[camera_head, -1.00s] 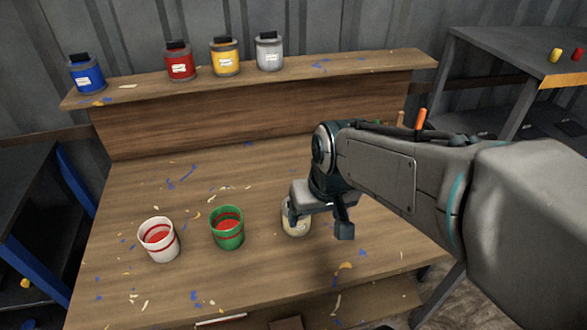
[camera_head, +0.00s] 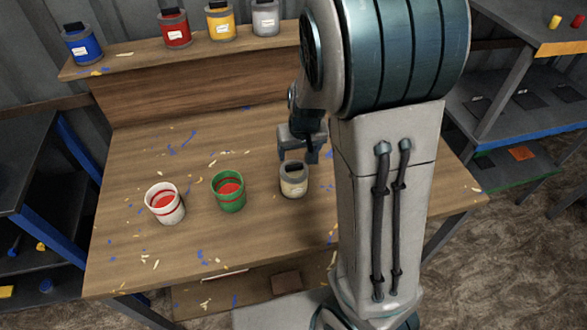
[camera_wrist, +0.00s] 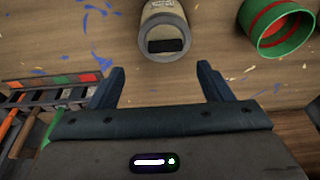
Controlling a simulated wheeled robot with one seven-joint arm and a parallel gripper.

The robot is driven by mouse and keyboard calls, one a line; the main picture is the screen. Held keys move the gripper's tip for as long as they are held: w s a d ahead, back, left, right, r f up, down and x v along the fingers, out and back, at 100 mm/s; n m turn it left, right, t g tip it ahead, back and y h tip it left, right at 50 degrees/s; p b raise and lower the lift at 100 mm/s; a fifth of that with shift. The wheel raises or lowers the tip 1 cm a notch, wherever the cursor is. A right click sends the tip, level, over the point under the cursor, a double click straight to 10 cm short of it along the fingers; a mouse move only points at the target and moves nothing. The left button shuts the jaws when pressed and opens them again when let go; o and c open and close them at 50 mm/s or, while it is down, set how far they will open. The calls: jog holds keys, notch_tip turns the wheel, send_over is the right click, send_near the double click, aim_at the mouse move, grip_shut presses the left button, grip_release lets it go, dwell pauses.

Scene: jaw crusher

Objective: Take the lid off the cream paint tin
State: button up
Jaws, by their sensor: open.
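The cream paint tin (camera_head: 294,188) stands upright on the workbench, right of the green pot. Its grey lid (camera_head: 285,167) with a dark block handle sits on top. In the wrist view the tin (camera_wrist: 150,14) is at the top centre, with the black handle (camera_wrist: 165,46) facing the camera. My gripper (camera_head: 302,156) is just behind the tin in the head view, partly hidden by my arm. In the wrist view my gripper (camera_wrist: 160,70) has its fingers spread wide with nothing between them. The tin lies beyond the fingertips, apart from them.
A green pot (camera_head: 229,202) and a white pot (camera_head: 159,213), both red inside, stand to the left. Blue, red, yellow and grey tins line the back shelf (camera_head: 130,68). A tool rack (camera_wrist: 50,97) shows at the wrist view's left. The bench front is clear.

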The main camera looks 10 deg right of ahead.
aim_at(294, 165)
jog(key=shift+a+x, duration=0.2)
jog(key=shift+x, duration=1.6)
jog(key=shift+a+x, duration=0.2)
jog(key=shift+x, duration=1.55)
jog(key=c, duration=1)
jog(key=shift+r, duration=0.1)
jog(key=shift+c, duration=0.2)
